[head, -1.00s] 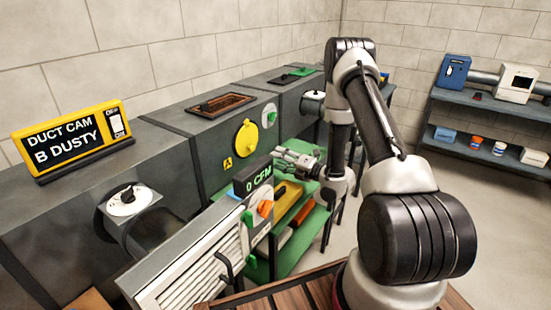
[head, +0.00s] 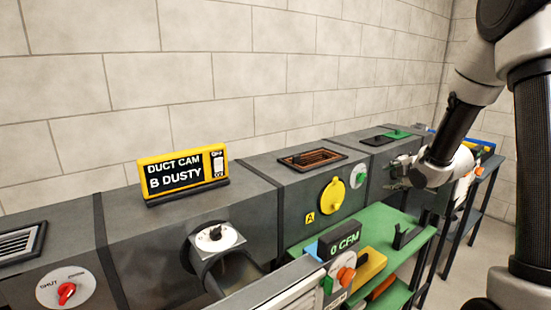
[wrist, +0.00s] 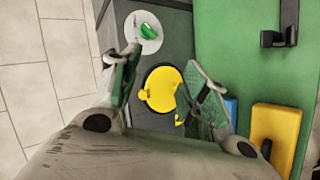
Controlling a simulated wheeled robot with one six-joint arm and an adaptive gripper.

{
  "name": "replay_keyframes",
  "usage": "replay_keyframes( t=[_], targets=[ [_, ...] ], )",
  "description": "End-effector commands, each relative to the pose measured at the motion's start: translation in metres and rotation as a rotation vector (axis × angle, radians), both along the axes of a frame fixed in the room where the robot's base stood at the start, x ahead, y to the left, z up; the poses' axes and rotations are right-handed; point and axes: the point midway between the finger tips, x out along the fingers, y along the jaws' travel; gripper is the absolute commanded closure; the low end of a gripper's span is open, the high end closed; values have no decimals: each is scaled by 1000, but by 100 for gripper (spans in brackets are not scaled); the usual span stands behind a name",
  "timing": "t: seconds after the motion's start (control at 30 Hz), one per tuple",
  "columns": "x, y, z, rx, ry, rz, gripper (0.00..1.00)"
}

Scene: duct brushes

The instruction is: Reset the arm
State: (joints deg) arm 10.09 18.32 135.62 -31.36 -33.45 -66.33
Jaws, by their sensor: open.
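My gripper (head: 398,175) is open and empty in the head view, in front of the dark duct and above the far end of the green cart top (head: 372,229). In the wrist view its two fingers stand apart (wrist: 158,72), with the yellow round cover (wrist: 161,88) seen between them and the green knob on a white dial (wrist: 148,31) just beyond. The gripper looks clear of both, though the exact gap is hard to judge. My arm reaches in from the right edge of the head view, partly cut off.
A "0 CFM" meter (head: 339,240) is at the near end of the cart. A yellow block (wrist: 275,137) and a black bracket (wrist: 282,27) are on the cart top.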

Motion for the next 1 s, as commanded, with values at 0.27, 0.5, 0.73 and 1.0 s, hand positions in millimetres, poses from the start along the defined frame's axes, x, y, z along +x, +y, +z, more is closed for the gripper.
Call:
replay_keyframes(
  t=[0.27, 0.5, 0.73, 1.0],
  targets=[
    [-120, -21, 92, 304, 213, -534, 55],
    [-263, -5, 120, 649, 401, -969, 55],
    [-361, 20, 117, 854, 556, -1222, 55],
    [-385, 27, 114, 894, 602, -1286, 55]
  ],
)
